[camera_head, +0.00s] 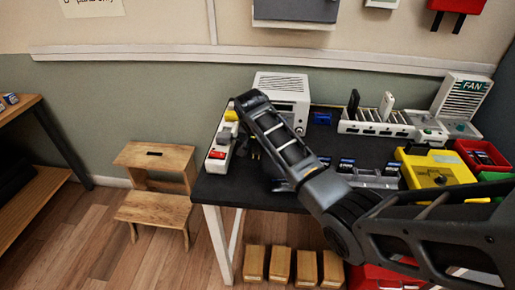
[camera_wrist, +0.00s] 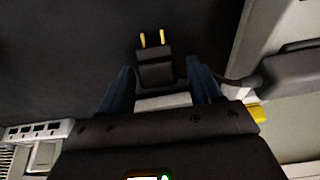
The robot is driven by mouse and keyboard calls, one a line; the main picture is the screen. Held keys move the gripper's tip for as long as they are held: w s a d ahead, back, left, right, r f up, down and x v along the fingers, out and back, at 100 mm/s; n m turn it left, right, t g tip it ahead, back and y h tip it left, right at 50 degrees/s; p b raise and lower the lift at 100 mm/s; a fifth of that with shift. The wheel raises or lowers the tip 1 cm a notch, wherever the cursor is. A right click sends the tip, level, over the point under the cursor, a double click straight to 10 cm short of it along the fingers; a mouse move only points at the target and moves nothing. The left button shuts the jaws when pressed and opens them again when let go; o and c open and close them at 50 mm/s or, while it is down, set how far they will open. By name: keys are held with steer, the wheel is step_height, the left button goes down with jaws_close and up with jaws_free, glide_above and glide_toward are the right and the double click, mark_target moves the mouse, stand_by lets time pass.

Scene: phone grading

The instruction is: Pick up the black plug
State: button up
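The black plug (camera_wrist: 155,70) lies on the dark tabletop in the wrist view, its two brass prongs pointing up the picture, away from my gripper. My gripper (camera_wrist: 160,66) has its two blue fingers on either side of the plug's body. Narrow gaps show between the plug and both fingers, so it is open around the plug. In the head view my gripper (camera_head: 252,148) is low over the left part of the black table (camera_head: 320,150); my arm mostly hides the plug there.
A white strip with yellow and red pieces (camera_head: 217,155) stands along the table's left edge. A white vented box (camera_head: 285,84) is behind. A slotted white rack (camera_head: 375,128), yellow box (camera_head: 437,174) and red bin (camera_head: 482,153) stand right. A wooden step stool (camera_head: 155,208) is left.

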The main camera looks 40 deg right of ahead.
steer(key=c, duration=1.1)
steer(key=shift+r, duration=0.1)
